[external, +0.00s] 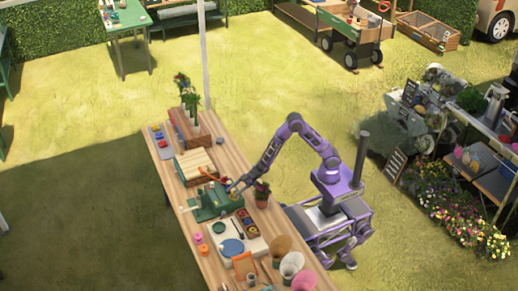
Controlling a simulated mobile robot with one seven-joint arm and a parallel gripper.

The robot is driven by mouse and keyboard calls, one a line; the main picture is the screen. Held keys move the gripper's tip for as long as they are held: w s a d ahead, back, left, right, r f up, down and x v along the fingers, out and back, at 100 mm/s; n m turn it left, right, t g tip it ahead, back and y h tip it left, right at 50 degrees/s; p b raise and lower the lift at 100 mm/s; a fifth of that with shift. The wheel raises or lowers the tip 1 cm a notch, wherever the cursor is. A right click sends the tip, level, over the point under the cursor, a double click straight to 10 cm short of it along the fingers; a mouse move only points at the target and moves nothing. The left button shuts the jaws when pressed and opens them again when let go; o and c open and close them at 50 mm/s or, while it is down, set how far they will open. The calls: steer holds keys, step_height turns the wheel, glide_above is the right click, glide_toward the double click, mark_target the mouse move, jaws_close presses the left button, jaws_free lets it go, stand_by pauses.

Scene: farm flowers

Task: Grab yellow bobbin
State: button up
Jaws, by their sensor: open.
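My gripper (231,187) is open at the end of the purple arm. It is low over the long wooden table (183,215), beside a green machine-like object (208,203). A small yellowish spot (233,196) shows right by the fingertips. It may be the yellow bobbin, but it is too small to tell, and I cannot see whether the fingers are around it or touching it.
A potted plant (262,193) stands close to the right of my gripper. A pale tray (236,241) with a blue disc, cone-shaped wraps (291,263) and a slatted wooden box (195,162) crowd the table. Grass lies open to the left.

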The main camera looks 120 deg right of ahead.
jaws_close()
stand_by(0.3)
